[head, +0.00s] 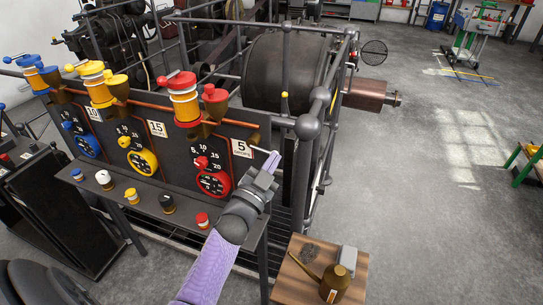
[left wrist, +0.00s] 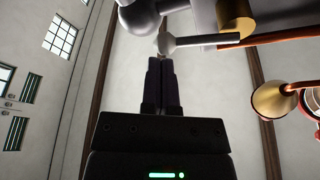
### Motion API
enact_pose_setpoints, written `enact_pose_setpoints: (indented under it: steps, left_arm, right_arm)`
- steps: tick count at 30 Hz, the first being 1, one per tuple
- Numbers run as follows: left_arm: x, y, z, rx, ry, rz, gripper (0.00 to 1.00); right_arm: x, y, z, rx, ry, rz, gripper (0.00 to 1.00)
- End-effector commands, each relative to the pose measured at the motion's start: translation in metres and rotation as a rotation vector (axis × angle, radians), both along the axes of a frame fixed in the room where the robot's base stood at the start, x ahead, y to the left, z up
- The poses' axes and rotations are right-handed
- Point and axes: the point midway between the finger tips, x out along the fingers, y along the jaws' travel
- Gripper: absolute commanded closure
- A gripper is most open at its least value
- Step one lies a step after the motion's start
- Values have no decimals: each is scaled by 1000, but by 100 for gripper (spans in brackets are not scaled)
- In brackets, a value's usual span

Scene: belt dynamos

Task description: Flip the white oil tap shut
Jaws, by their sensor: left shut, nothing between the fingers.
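The white tap's lever (head: 259,150) sticks out at the right end of the dark panel, beside the "5" label. In the left wrist view a pale lever (left wrist: 205,41) with a rounded end lies across the picture, close to a brass fitting (left wrist: 236,18). My left gripper (head: 274,157) is at the lever's outer end in the head view. In the left wrist view its fingers (left wrist: 159,62) are shut together and empty, with the tips just under the lever's rounded end. I cannot tell whether they touch it. My right gripper is not in view.
The panel carries blue, yellow and red oilers (head: 183,97) with gauges (head: 213,180) below. Small coloured caps stand on the shelf (head: 150,198). A grey railing post (head: 307,128) stands just right of my gripper. A wooden stand (head: 290,291) holds a brass oil can (head: 336,283). The floor at right is open.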

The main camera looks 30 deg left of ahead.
Motion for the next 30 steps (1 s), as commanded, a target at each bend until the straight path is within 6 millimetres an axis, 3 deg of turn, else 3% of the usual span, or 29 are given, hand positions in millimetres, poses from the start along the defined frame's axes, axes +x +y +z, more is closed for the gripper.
enact_pose_setpoints:
  steps: [30]
  left_arm:
    - [-7,30,-50,917,222,0,100]
  right_arm:
    - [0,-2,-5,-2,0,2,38]
